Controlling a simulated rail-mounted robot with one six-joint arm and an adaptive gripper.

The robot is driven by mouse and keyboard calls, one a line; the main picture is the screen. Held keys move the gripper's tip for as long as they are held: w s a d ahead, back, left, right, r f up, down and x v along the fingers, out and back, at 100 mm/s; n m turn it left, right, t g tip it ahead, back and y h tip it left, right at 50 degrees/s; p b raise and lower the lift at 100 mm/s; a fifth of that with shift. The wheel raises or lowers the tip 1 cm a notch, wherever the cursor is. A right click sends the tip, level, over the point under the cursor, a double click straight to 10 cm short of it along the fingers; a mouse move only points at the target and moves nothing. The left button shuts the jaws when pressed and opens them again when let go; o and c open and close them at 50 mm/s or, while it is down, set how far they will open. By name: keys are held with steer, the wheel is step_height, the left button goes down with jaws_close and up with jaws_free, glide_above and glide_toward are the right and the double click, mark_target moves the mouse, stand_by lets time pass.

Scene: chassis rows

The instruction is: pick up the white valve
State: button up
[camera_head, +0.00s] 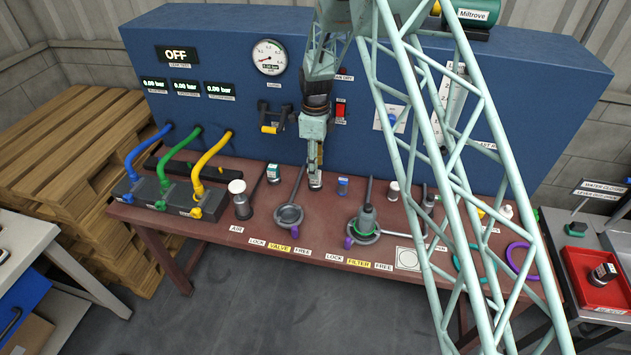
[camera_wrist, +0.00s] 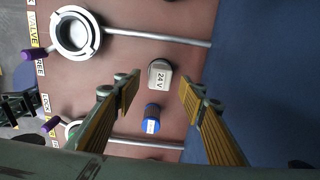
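The white valve (camera_wrist: 160,75), a small block marked "24 V", stands on the brown bench. In the wrist view it appears between and a little beyond the fingertips. In the head view the white valve (camera_head: 316,184) shows just below my gripper (camera_head: 315,172), which hides part of it. My gripper (camera_wrist: 158,92) is open, its two yellow-padded fingers apart with nothing between the pads. I cannot tell the exact height left between fingertips and valve.
A blue valve (camera_wrist: 152,118) stands close beside the white one. A ring holder (camera_wrist: 78,35) with a long rod lies to one side, and another ring holder (camera_head: 364,228) to the other. The blue panel (camera_head: 225,60) rises behind the bench.

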steer(key=shift+f, duration=2.6)
steer(key=shift+c, duration=0.7)
steer(key=c, duration=1)
steer(key=shift+r, duration=0.1)
steer(key=shift+r, duration=1.75)
steer(key=s+d, duration=0.1)
steer(key=s, duration=0.4)
steer(key=s+d+r, duration=0.1)
steer(key=s+d, duration=0.1)
steer(key=s, duration=0.3)
steer(key=s+d+b, duration=0.1)
steer(key=s+d, duration=0.1)
steer(key=s, duration=0.3)
steer(key=shift+d+r, duration=0.2)
